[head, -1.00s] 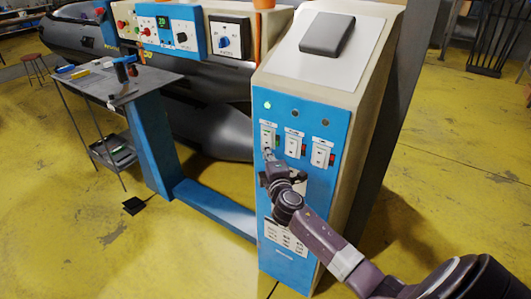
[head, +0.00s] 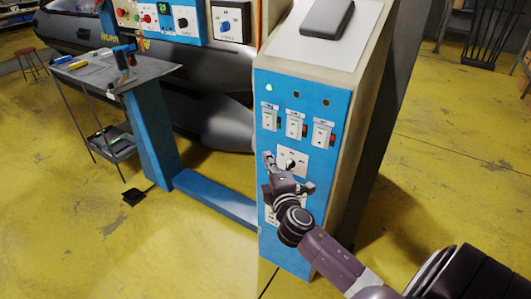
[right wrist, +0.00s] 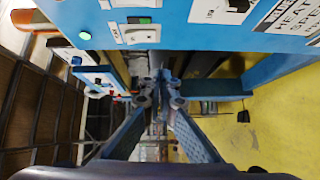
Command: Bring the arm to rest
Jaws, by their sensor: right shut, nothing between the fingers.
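My right gripper (head: 269,158) is shut and empty in front of the blue panel of the control cabinet (head: 264,83), below the left switch. Its closed fingers (right wrist: 163,97) show in the right wrist view, with the panel along the top. The left switch (head: 270,117) has a green part showing, and the lamp (head: 268,88) above it is lit green. The middle switch (head: 294,125) and right switch (head: 321,133) show red parts, with dark lamps above. A black knob (head: 291,165) sits just right of the fingers. My left gripper is out of view.
A small work table (head: 115,71) with tools stands at the left. A blue beam (head: 215,200) runs along the floor to the cabinet. Grey inflatable boats (head: 205,90) lie behind. The yellow floor (head: 450,170) at the right is clear.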

